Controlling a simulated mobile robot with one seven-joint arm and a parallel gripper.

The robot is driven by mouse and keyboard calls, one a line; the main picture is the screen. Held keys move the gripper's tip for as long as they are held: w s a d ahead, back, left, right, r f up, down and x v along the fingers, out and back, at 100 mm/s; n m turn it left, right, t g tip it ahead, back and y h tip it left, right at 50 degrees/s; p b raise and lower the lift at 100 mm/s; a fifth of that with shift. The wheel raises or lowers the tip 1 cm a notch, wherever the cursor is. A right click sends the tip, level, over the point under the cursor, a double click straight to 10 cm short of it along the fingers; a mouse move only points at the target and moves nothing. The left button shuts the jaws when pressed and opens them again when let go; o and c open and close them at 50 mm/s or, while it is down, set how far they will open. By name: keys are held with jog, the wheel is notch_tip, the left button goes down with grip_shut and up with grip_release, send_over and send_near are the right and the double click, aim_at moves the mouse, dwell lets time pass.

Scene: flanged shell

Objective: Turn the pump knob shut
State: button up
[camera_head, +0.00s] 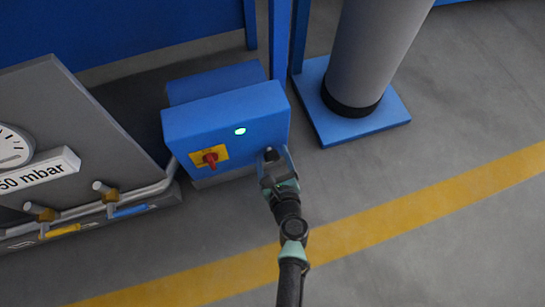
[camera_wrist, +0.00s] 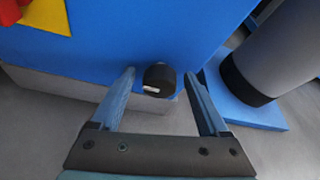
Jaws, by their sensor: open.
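The pump box is a blue cabinet (camera_head: 225,118) in the head view, with a lit green lamp (camera_head: 240,131). A black round knob (camera_wrist: 159,80) with a pale mark sits low on its front in the wrist view. The knob also shows in the head view (camera_head: 271,155), partly behind my gripper. My gripper (camera_head: 272,162) is at the lower right of the cabinet front. In the wrist view its two fingers (camera_wrist: 160,90) are open, one on each side of the knob, with a visible gap to each. I cannot tell whether the fingertips reach past the knob's face.
A red switch on a yellow plate (camera_head: 209,157) is left of the knob. A grey column (camera_head: 373,45) on a blue base plate (camera_head: 385,118) stands to the right. A grey panel with gauge (camera_head: 75,115) and valve pipes is at left. Open floor lies in front.

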grip_shut()
